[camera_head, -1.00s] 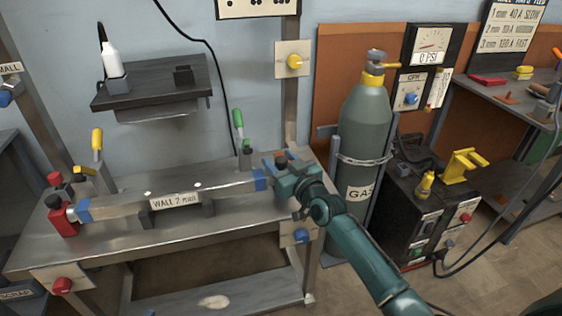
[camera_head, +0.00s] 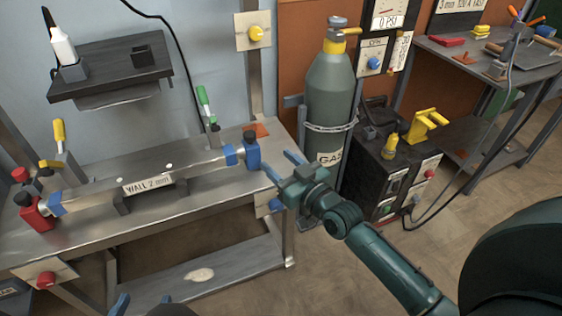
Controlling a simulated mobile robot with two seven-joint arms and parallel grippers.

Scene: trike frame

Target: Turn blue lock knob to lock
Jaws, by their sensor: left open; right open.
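A blue lock knob (camera_head: 275,205) sits on a pale plate at the front right edge of the workbench, below the blue clamp block. My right gripper (camera_head: 281,166) is open and empty, above and slightly right of this knob and apart from it. Its fingers point toward the blue block (camera_head: 251,152), which has a black top and stands at the right end of the tube (camera_head: 148,172). My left gripper (camera_head: 141,303) is open at the bottom edge; only its blue fingertips show. Which way the blue knob is turned is too small to tell.
A red knob (camera_head: 45,280) is on the bench's front left, and a yellow knob (camera_head: 255,34) on the post. A green-handled toggle clamp (camera_head: 206,105) stands behind the tube. The gas cylinder (camera_head: 331,100) and black welding machine (camera_head: 385,170) stand right of the bench (camera_head: 190,205).

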